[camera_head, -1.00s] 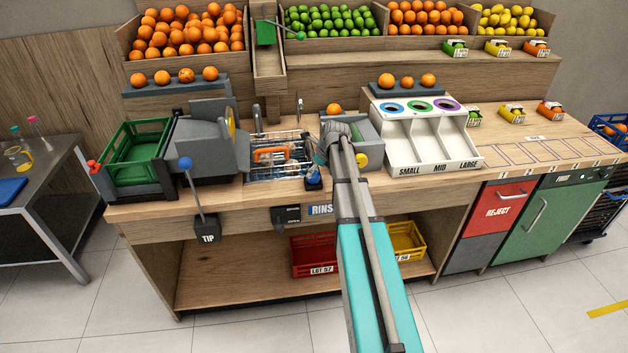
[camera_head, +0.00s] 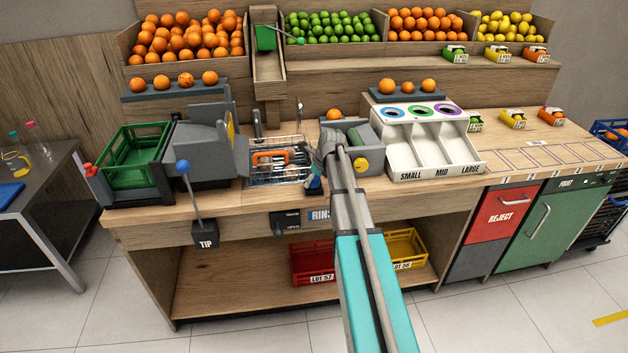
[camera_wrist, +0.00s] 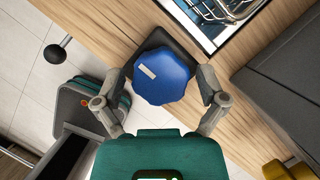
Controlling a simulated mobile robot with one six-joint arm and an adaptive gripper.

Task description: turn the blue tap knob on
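The blue tap knob (camera_wrist: 165,77) is faceted, with a pale marker bar on its left part. It sits on a dark square base (camera_wrist: 180,45) at the counter edge, in the upper middle of the wrist view. My gripper (camera_wrist: 160,74) is open, with one finger at the left and one at the right of the knob. A gap shows at the left finger; the right fingertip is very near the knob's edge, and I cannot tell if it touches. In the head view my gripper (camera_head: 314,182) is at the counter's front, where the knob is largely hidden.
The sink with a wire rack (camera_head: 280,163) is just beyond the knob. A grey machine (camera_head: 358,137) stands to its right. The black TIP box with a blue-balled lever (camera_head: 190,195) is at the left. Floor in front is clear.

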